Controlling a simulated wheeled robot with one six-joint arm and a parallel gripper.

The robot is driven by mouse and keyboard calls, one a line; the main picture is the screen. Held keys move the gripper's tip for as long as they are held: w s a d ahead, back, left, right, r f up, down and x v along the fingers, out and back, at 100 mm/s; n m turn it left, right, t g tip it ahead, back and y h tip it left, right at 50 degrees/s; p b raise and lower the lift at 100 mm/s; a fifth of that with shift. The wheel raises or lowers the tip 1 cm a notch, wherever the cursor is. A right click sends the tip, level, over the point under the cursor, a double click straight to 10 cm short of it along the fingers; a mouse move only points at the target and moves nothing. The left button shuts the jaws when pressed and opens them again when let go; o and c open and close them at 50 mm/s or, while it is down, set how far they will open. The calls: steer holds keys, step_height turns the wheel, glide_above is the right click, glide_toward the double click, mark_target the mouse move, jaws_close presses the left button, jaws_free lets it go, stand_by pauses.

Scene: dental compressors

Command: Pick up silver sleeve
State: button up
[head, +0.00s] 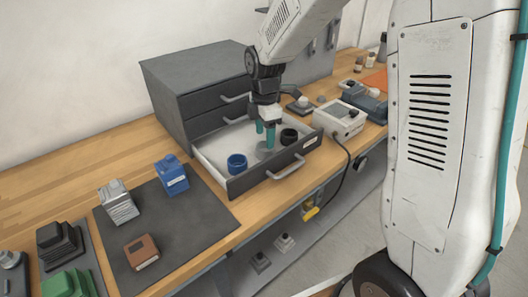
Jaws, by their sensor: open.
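My gripper (265,134) points down into the open drawer (268,184) with its two teal fingers apart. A grey, silver-looking round piece (263,153), probably the silver sleeve, lies on the drawer floor just below the fingertips. The fingers partly cover it, and I cannot tell whether they touch it. A blue sleeve (237,164) stands to its left in the drawer, and a black sleeve (289,137) to its right.
The grey drawer cabinet (185,98) rises behind the open drawer. A dark mat (165,225) to the left holds a blue block (172,175), a silver block (118,202) and a brown box (141,251). A white device (337,121) stands right of the drawer.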

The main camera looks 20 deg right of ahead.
mark_target(265, 146)
step_height(265, 146, down, 5)
steer(key=shift+s+r, duration=0.1)
steer(key=shift+s, duration=0.05)
steer(key=c, duration=0.8)
